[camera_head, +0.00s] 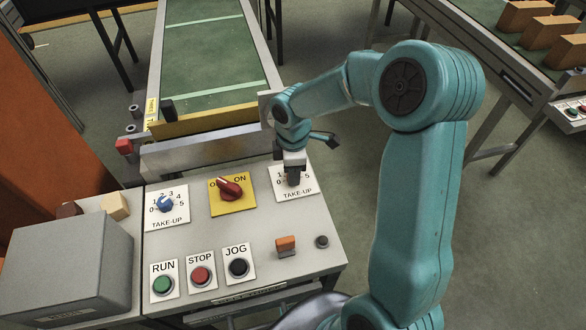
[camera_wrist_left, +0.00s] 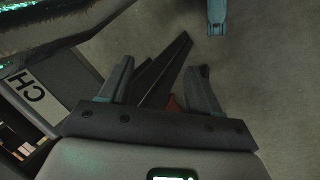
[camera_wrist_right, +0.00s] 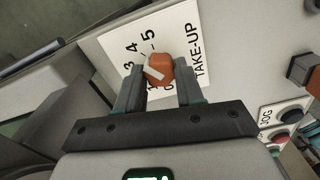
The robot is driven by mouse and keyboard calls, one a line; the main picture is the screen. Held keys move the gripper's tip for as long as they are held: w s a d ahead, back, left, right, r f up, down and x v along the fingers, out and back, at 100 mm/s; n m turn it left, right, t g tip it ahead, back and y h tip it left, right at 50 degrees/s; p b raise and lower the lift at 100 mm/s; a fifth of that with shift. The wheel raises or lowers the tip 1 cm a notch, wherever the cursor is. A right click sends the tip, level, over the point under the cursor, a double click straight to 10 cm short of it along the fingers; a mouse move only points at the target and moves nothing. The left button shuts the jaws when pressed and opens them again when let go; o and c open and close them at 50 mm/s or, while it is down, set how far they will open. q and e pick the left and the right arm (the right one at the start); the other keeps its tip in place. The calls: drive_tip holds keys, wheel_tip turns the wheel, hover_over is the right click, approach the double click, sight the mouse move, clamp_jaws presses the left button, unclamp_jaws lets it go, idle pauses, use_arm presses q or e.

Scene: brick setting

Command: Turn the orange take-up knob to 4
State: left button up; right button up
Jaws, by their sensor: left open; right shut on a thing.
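The orange take-up knob (camera_wrist_right: 159,67) is a rounded knob with a white mark, on a white label (camera_wrist_right: 188,28) reading TAKE-UP with numerals up to 5. In the right wrist view its white mark points toward the lower left; the exact numeral is hard to tell. My right gripper (camera_head: 293,177) is shut on this knob, one finger on each side, and hides it in the head view, where the label (camera_head: 296,195) still shows. My left gripper (camera_wrist_left: 160,82) is open and empty in its wrist view, away from the panel, and out of the head view.
The panel also holds a blue take-up knob (camera_head: 165,203), a red ON knob (camera_head: 230,188), an orange block (camera_head: 286,242), a dark round button (camera_head: 322,241), and RUN (camera_head: 163,285), STOP (camera_head: 201,275) and JOG (camera_head: 238,267) buttons. A grey box (camera_head: 65,262) stands left.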

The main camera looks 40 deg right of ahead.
drive_tip(key=o, duration=1)
drive_tip(key=shift+o, duration=0.2)
wheel_tip(320, 180, up, 16)
drive_tip(key=p, duration=0.1)
drive_tip(key=shift+r, duration=0.25)
